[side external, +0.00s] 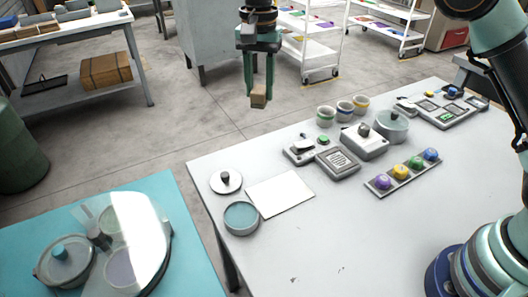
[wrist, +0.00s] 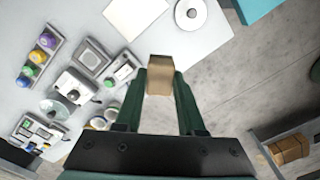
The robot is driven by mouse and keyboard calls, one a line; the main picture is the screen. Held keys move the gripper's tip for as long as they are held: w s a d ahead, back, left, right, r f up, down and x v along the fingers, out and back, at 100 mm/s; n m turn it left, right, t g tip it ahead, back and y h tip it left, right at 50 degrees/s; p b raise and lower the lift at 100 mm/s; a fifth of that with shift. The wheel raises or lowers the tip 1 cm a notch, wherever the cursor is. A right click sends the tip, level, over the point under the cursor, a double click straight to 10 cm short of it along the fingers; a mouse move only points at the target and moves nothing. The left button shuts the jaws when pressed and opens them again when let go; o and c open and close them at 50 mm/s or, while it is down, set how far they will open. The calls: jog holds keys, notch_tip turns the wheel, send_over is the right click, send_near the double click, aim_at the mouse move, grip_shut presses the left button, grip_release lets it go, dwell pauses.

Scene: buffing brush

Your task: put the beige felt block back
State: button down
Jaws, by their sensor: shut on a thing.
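My gripper (side external: 259,92) is shut on a beige felt block (side external: 258,100). In the side external view it holds the block in the air, past the table's far edge, above the grey floor. In the wrist view the block (wrist: 160,75) sits between the tips of the two green fingers (wrist: 160,88). Part of the block's sides is covered by the fingers.
The white table (side external: 330,230) holds a round teal dish (side external: 241,217), a lidded disc (side external: 226,182), a white sheet (side external: 281,194), several cups, devices and a tray of coloured knobs (side external: 403,173). A teal table (side external: 150,190) with containers stands at left.

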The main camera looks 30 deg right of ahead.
notch_tip(320, 180, down, 20)
jog(key=shift+r, duration=0.2)
dwell(0.4)
jog(key=shift+f, duration=0.1)
jog(key=c, duration=0.5)
grip_release()
